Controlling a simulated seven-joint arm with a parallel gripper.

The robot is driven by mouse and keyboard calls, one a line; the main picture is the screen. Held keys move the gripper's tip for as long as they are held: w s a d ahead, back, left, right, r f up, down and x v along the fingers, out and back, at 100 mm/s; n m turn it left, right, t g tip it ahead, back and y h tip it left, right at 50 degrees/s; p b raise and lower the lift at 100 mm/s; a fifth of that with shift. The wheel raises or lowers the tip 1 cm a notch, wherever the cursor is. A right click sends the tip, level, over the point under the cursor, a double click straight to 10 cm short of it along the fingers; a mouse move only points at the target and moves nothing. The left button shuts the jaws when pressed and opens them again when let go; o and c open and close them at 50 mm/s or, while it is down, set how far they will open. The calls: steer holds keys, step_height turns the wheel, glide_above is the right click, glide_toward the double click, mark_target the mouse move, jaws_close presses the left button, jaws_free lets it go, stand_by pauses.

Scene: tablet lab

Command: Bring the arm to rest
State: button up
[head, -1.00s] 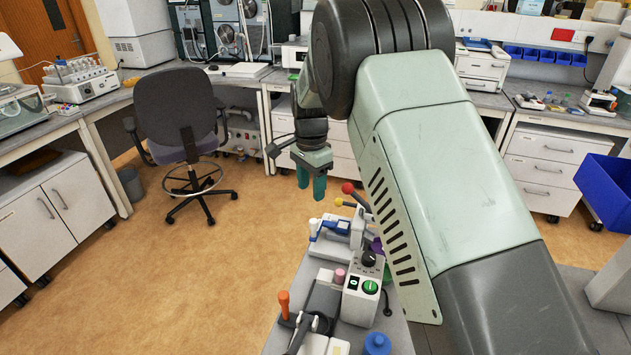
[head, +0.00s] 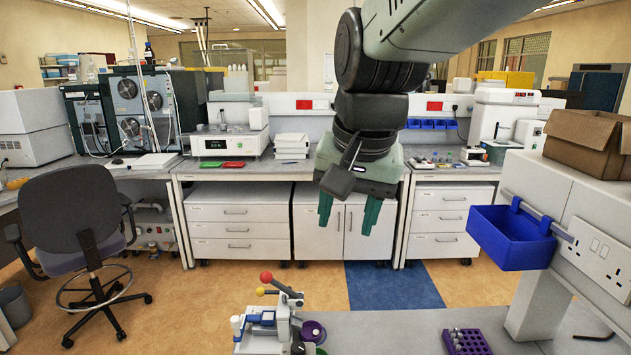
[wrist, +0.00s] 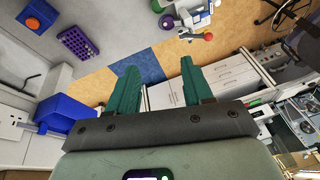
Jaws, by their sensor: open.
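My gripper (head: 348,213) hangs from my raised arm in the head view, with its two green fingers pointing down and spread apart. Nothing is between the fingers. It is in the air, above and beyond the near grey worktop (head: 400,328), clear of everything. In the wrist view my gripper (wrist: 158,82) also shows its green fingers wide apart and empty, with floor and cabinets behind them.
A blue bin (head: 510,238) hangs at right below a cardboard box (head: 590,140). An office chair (head: 75,215) stands at left.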

steer(key=s+d+n+t, duration=0.1)
steer(key=s+d, duration=0.2)
steer(key=s, duration=0.4)
steer(key=s+d+f+n+t+h, duration=0.1)
steer(key=s+d, duration=0.3)
steer(key=s, duration=0.3)
steer(key=shift+s+f+n, duration=0.25)
steer(key=shift+s+n, duration=0.05)
steer(key=shift+s, duration=0.05)
stand_by(0.3)
